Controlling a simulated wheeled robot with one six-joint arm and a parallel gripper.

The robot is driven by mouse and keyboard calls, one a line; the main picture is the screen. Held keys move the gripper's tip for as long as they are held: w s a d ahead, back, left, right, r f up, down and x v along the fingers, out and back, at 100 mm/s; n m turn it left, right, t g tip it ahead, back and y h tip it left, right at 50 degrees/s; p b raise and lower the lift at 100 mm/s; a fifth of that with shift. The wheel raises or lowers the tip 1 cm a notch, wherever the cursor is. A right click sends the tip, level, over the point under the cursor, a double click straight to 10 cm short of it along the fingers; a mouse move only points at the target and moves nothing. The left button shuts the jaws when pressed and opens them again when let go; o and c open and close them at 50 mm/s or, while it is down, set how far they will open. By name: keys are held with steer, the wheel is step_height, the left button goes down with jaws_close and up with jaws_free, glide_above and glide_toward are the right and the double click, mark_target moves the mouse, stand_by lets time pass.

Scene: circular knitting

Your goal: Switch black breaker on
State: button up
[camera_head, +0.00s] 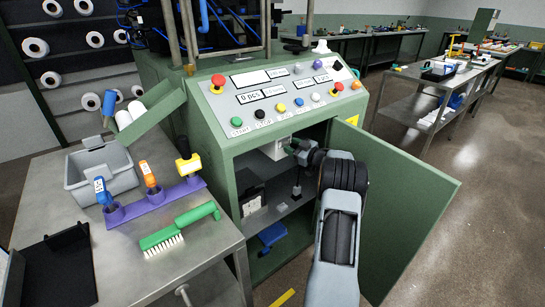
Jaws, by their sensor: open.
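The green machine cabinet (222,130) stands open at the front, its door (405,205) swung out to the right. Inside, a pale box (275,150) is mounted high up under the control panel. A black breaker lever cannot be made out on it; my arm and the shade cover that area. My gripper (293,148) is inside the opening, at the right side of the pale box, with its jaws open. It is small and dark here, and whether it touches anything cannot be told.
A black-and-white unit (251,197) stands on the inner shelf, and a blue object (271,234) lies lower down. The sloped panel above has coloured buttons and red knobs. A metal table (165,262) at the left holds a grey bin (103,172) and a green brush (180,226).

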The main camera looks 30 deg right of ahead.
mark_target(286, 144)
steer(key=a+m+h+b, duration=0.1)
steer(key=m+h+b, duration=0.1)
steer(key=h+b, duration=0.1)
steer(key=s+a+m+h+b, duration=0.1)
steer(key=m+h+b, duration=0.1)
steer(key=h+b, duration=0.2)
steer(key=m+h+b, duration=0.3)
steer(key=h+b, duration=0.1)
steer(key=b, duration=0.1)
steer(key=shift+s+a+r, duration=0.1)
steer(key=shift+s+a, duration=0.25)
steer(key=shift+a, duration=0.05)
steer(key=p+v, duration=0.2)
steer(key=v, duration=1)
steer(key=s+a+r+g+y+p, duration=0.1)
steer(key=s+a+r+g+p, duration=0.2)
steer(key=a+r+p, duration=0.4)
steer(key=s+a+r+m+g+p, duration=0.1)
steer(key=s+a+r+g+p, duration=0.2)
steer(key=a+r+p, duration=0.4)
steer(key=shift+a+r+m+g+y+p, duration=0.35)
steer(key=shift+g+p, duration=0.25)
steer(key=shift+p, duration=1.75)
steer(key=shift+d, duration=0.15)
